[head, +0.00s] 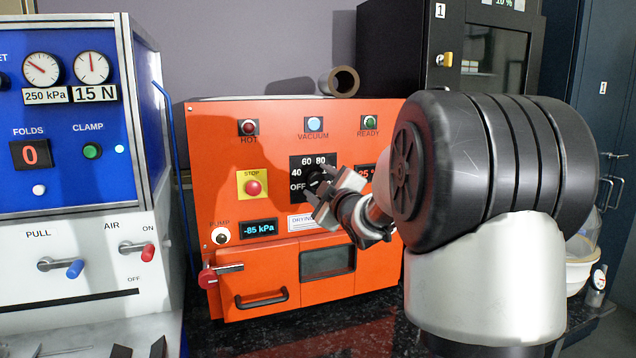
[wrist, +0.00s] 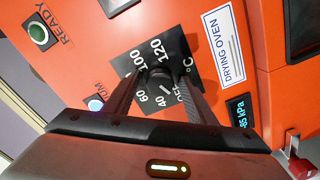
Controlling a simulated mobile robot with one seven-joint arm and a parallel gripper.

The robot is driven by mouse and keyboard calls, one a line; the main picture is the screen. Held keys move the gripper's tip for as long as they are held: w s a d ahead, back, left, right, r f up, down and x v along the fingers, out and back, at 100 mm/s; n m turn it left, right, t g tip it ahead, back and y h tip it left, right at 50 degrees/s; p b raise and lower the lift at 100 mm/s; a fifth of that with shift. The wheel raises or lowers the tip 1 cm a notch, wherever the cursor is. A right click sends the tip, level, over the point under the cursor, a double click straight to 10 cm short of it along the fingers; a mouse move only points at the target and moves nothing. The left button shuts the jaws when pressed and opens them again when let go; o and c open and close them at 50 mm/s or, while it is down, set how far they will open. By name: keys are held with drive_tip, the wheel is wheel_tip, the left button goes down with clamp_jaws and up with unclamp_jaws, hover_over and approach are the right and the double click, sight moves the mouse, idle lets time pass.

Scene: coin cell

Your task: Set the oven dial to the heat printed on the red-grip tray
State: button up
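The oven dial (head: 317,180) is a dark knob on a black plate marked OFF, 40, 60 and 80 on the orange drying oven (head: 215,135). In the wrist view the dial (wrist: 160,79) shows between my finger ends, with 100 and 120 also printed around it. A short white mark on it lies on the OFF and 40 side; its exact setting is unclear. My gripper (head: 324,183) is at the dial, its fingers apart on either side of the knob. Contact cannot be made out. I see no red-grip tray or printed heat on one.
A yellow stop plate with a red button (head: 253,188) sits left of the dial. A red-ended lever (head: 208,278) sticks out at the oven's lower left. A blue and white press (head: 80,150) stands at left, a black cabinet (head: 400,45) behind. The display (head: 259,228) reads -85 kPa.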

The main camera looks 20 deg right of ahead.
drive_tip(key=c, duration=1)
drive_tip(key=shift+c, duration=0.2)
drive_tip(key=shift+m, duration=0.5)
drive_tip(key=m, duration=0.3)
drive_tip(key=shift+r+m, duration=0.1)
drive_tip(key=shift+m, duration=0.3)
drive_tip(key=m+p, duration=0.1)
drive_tip(key=m, duration=0.3)
drive_tip(key=shift+r+m+p, duration=0.15)
drive_tip(key=shift+m+p, duration=0.15)
drive_tip(key=m+p, duration=0.1)
drive_tip(key=m, duration=0.3)
drive_tip(key=shift+a, duration=0.1)
drive_tip(key=shift+m+p, duration=0.9)
drive_tip(key=shift+m, duration=1.3)
